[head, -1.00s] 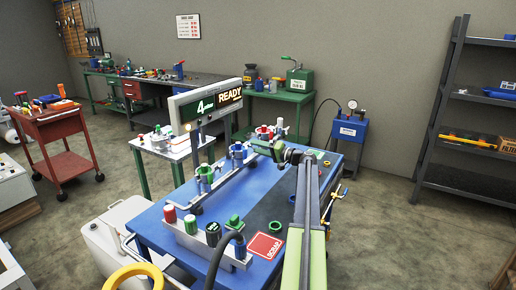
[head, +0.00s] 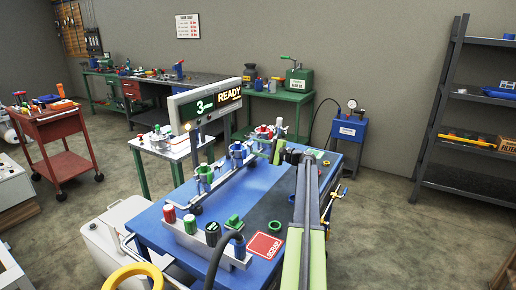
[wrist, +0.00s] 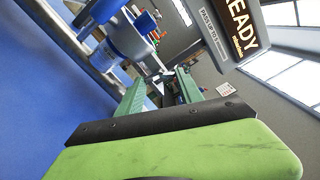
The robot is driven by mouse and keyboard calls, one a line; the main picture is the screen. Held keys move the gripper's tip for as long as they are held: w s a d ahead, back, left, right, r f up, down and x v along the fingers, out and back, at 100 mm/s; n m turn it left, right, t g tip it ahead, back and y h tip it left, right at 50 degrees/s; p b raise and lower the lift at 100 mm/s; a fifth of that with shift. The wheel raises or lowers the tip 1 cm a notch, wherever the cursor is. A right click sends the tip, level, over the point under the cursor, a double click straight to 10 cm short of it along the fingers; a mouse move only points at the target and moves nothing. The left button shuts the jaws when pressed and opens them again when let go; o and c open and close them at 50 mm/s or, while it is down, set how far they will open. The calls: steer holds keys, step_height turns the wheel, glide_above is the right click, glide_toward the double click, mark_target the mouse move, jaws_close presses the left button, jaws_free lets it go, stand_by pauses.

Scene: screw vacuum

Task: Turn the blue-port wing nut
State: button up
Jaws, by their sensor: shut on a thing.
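My gripper (head: 277,150) is at the far end of the blue bench, its green fingers upright beside the rail of ports. In the wrist view its two green fingers (wrist: 158,88) close around a small grey piece between their tips, which looks like the wing nut and is mostly hidden. A blue-ringed port (wrist: 128,38) stands just left of the fingers in that view. In the head view the blue-ringed port (head: 237,152) sits midway along the rail, and a red-ringed port (head: 263,132) is just left of my gripper.
A red scrap pad (head: 265,246) and a green ring part lie near.

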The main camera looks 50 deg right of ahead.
steer(key=shift+m, duration=0.6)
steer(key=o, duration=1.4)
steer(key=v, duration=1.7)
steer(key=shift+s, duration=0.3)
